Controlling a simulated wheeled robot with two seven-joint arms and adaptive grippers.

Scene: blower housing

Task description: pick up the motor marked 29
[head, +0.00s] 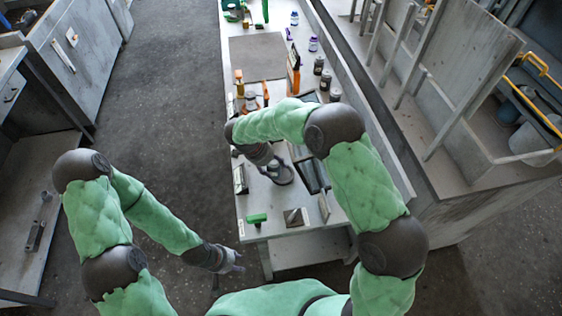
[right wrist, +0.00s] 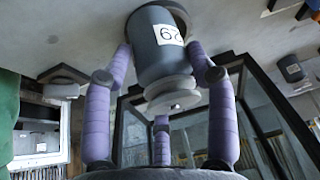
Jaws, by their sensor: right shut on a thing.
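The motor (right wrist: 156,45) is a grey cylinder with a white label whose number, upside down in the right wrist view, reads 29. My right gripper (right wrist: 160,88) has its purple-grey fingers around the motor and is shut on it. In the head view my right gripper (head: 272,163) is over the front half of the bench, above a dark round part (head: 281,176); the motor there is mostly hidden. I cannot tell if the motor touches the surface. My left gripper (head: 232,262) hangs off the bench's front left corner, away from the motor; its fingers are too small to read.
The long bench (head: 246,205) carries a green part (head: 257,219) and a metal wedge (head: 296,217) near its front edge. Dark canisters (head: 325,80) stand along the right side, and one canister also shows in the right wrist view (right wrist: 291,69). A grey mat (head: 258,55) lies clear farther back.

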